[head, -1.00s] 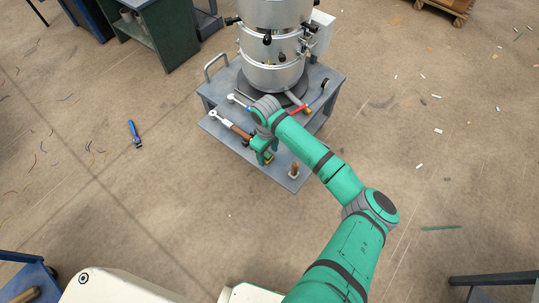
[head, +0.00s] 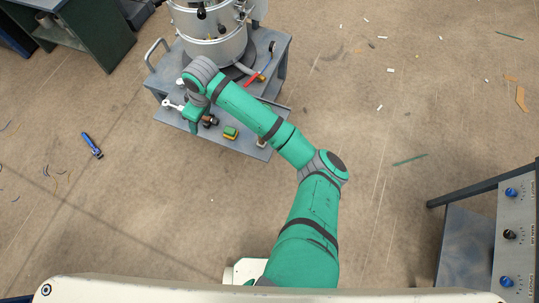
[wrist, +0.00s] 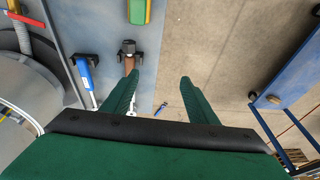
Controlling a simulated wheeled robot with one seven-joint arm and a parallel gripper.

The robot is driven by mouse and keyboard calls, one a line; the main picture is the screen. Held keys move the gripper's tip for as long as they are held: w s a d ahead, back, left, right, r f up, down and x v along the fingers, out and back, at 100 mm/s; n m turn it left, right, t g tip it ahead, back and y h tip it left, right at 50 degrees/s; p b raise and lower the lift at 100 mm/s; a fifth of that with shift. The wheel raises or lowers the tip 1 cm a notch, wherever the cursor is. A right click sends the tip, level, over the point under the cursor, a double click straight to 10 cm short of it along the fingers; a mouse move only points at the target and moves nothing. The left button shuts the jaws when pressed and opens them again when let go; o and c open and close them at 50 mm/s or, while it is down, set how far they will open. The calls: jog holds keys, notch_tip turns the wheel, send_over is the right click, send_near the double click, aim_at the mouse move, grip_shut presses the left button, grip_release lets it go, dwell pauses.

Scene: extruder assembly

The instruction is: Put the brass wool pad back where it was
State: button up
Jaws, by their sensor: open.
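My gripper (wrist: 160,78) is open, with nothing between its fingers in the wrist view. In the head view my gripper (head: 193,126) is over the front left part of the grey cart (head: 240,147). A green and yellow block (head: 231,133) lies on the cart's lower front shelf, right of my gripper; it also shows at the top of the wrist view (wrist: 138,10). I cannot tell whether it is the brass wool pad. A small brownish upright piece (head: 262,141) stands near the shelf's right corner. No other pad can be made out.
A brown-handled tool (wrist: 129,62) and a blue-handled tool (wrist: 86,75) lie on the cart near my left finger. A large metal cylinder (head: 212,30) stands on the cart, with a red-handled tool (head: 252,79) beside it. A blue-topped stand (wrist: 290,75) is at the right of the wrist view.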

jog(key=s+a+r+m+t+y, duration=0.2)
jog(key=a+r+m+t+y, duration=0.15)
jog(key=a, duration=0.35)
jog(key=s+a+r+m+t+y, duration=0.25)
jog(key=a+y, duration=0.25)
jog(key=a, duration=0.3)
jog(key=s+d+f+m+t+h, duration=0.35)
jog(key=s+d+m, duration=0.2)
jog(key=d, duration=0.65)
jog(key=s+d+f+m+t+h, duration=0.4)
jog(key=s+d, duration=0.3)
jog(key=d, duration=0.5)
jog(key=s+d+r+n+h, duration=0.1)
jog(key=s+d+r+h, duration=0.1)
jog(key=s+d, duration=0.6)
jog(key=s+d+r+t+h, duration=0.1)
jog(key=s+d+r+h, duration=0.1)
jog(key=s+d+r, duration=0.3)
jog(key=s+d, duration=0.3)
jog(key=shift+s+n, duration=0.15)
jog(key=shift+n, duration=0.2)
